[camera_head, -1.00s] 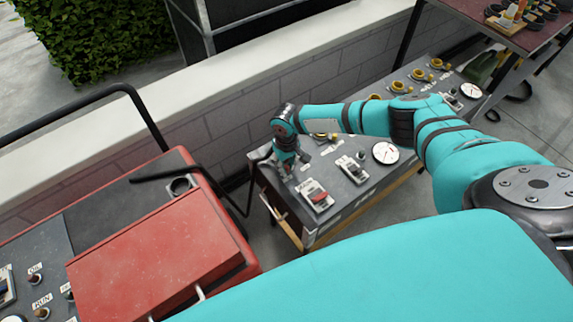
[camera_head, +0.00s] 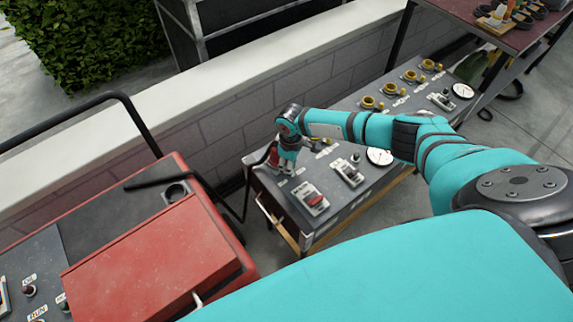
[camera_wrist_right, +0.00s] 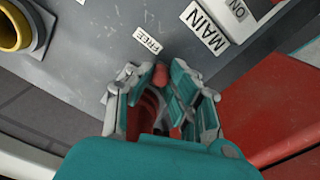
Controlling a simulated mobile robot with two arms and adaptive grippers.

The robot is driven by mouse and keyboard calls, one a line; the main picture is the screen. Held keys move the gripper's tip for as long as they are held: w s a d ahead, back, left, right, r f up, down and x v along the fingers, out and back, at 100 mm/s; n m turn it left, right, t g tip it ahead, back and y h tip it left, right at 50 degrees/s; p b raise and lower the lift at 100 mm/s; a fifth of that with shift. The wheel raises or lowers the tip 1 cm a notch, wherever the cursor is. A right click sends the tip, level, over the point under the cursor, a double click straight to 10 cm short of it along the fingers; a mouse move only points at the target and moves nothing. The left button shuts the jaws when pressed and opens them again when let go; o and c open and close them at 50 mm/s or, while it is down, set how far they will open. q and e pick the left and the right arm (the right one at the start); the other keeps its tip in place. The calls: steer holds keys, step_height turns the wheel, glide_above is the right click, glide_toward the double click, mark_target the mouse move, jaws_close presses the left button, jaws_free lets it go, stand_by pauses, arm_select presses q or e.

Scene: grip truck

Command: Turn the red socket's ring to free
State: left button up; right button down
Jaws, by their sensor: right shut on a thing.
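The red socket (camera_wrist_right: 149,108) shows in the wrist view between the fingers of my right gripper (camera_wrist_right: 160,88). Its ring carries a red lug (camera_wrist_right: 160,74) at the fingertips, near the FREE label (camera_wrist_right: 147,40). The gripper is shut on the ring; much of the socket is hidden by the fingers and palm. In the head view, the right gripper (camera_head: 287,166) is down at the panel's near left end, with a bit of the red socket (camera_head: 272,157) showing beside it. My left gripper is in neither view.
The grey panel (camera_head: 334,200) carries a red main switch (camera_head: 313,199), a second switch (camera_head: 348,172), a gauge (camera_head: 380,156) and several yellow sockets (camera_head: 367,103). A red machine (camera_head: 150,262) stands left, with a black handlebar (camera_head: 145,120). A low wall (camera_head: 240,150) runs behind.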

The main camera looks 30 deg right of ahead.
steer(key=shift+w+d+n+b, duration=0.25)
steer(key=shift+d+n, duration=0.2)
steer(key=shift+n, duration=0.5)
steer(key=shift+w+d+n+b, duration=0.2)
steer(key=shift+d+n, duration=0.25)
steer(key=shift+n, duration=0.5)
steer(key=c, duration=1.2)
jaws_free()
steer(key=shift+c, duration=0.2)
step_height(320, 180, up, 12)
